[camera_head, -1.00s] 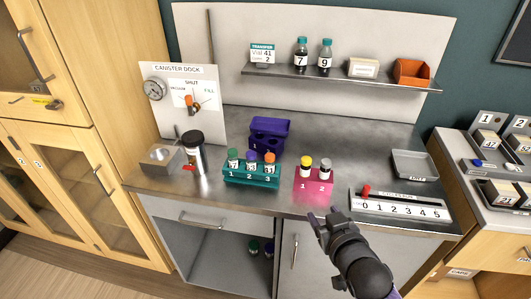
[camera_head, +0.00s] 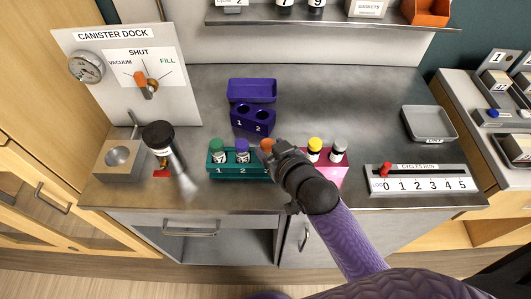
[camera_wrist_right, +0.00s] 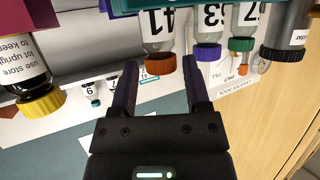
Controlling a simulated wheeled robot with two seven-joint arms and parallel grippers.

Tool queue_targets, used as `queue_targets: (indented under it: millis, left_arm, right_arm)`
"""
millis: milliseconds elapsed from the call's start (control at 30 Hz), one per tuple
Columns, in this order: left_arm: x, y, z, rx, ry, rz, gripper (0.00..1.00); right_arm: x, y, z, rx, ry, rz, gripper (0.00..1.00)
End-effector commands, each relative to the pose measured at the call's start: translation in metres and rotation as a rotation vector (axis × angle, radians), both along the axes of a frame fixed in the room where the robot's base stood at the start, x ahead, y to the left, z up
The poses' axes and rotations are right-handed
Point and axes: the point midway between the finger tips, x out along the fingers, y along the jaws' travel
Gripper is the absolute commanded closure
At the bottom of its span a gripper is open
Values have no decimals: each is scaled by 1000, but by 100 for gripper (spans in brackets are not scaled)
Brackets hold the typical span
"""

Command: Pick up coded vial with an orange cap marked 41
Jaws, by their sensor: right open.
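The orange-capped vial (camera_head: 266,145) stands in the right-hand slot of the teal rack (camera_head: 230,171), mostly hidden behind my right gripper in the head view. In the wrist view, which is upside down, the vial marked 41 (camera_wrist_right: 158,25) shows its white label and orange cap. My right gripper (camera_wrist_right: 162,66) is open, its two fingers pointing at the vial, one on each side of the cap's line. Nothing is between the fingers that I can see held. My left gripper is not in view.
Green-capped (camera_head: 217,147) and purple-capped (camera_head: 242,147) vials stand in the same rack. A pink rack (camera_head: 333,177) with yellow-capped and grey-capped vials is close on the right. A purple holder (camera_head: 252,121) stands behind. A dark-topped canister (camera_head: 160,140) is at left. Bare counter lies behind right.

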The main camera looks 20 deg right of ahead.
Motion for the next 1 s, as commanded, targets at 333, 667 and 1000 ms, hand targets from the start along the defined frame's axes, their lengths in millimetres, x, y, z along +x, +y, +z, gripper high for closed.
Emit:
queue_targets:
  millis: [333, 667, 1000]
  left_arm:
    - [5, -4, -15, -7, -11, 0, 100]
    - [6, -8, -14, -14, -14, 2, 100]
    - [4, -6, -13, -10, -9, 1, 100]
  right_arm:
    - [35, 8, -18, -1, 0, 0, 39]
    - [34, 7, -18, 0, 0, 0, 88]
    - [34, 7, -15, 0, -1, 0, 100]
